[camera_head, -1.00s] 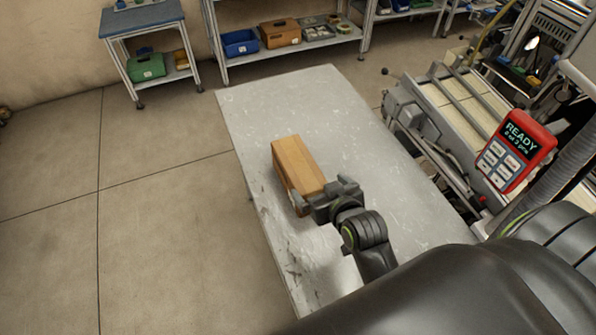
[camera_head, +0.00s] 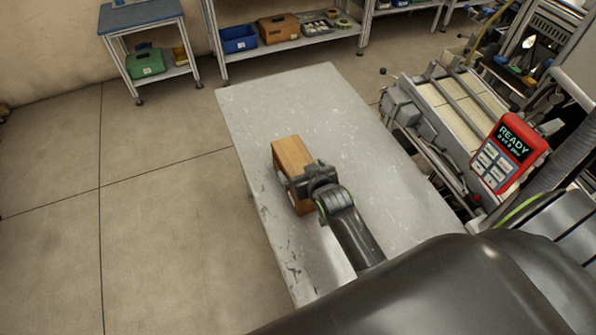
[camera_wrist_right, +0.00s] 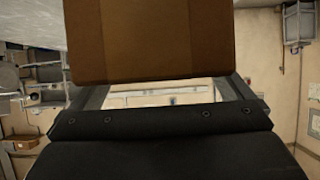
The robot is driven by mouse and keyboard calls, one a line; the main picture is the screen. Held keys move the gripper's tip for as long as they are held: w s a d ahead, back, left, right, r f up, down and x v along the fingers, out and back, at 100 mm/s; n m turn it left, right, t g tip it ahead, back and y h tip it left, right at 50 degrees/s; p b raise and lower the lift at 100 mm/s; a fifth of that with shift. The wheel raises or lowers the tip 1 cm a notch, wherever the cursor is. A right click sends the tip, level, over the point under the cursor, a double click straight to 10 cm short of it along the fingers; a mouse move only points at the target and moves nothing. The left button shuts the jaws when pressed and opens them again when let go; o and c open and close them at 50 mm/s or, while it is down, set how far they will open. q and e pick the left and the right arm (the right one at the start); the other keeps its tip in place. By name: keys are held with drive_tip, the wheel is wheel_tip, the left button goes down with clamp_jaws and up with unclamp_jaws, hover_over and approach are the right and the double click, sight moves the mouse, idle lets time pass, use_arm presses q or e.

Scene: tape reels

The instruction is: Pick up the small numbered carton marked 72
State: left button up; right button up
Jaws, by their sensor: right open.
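A brown carton (camera_head: 291,154) lies on the grey table; no number on it is readable. It also fills the top middle of the right wrist view (camera_wrist_right: 150,40), with a darker tape band down its face. My right gripper (camera_head: 304,177) is open over the near end of the carton and hides part of it. In the right wrist view its two fingers reach up at the carton's left and right lower corners; their tips are hidden, and I cannot tell whether they touch it. My left gripper is not in view.
The grey table (camera_head: 300,100) is otherwise bare. A machine with a red READY panel (camera_head: 508,152) stands close on the right. Shelves behind hold a blue bin (camera_head: 239,39) and a brown box (camera_head: 279,29). A green bin (camera_head: 146,63) is on a stand at left.

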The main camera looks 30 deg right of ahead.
drive_tip(key=shift+x, duration=1)
drive_tip(key=c, duration=1.7)
drive_tip(key=shift+r, duration=0.1)
drive_tip(key=shift+c, duration=0.2)
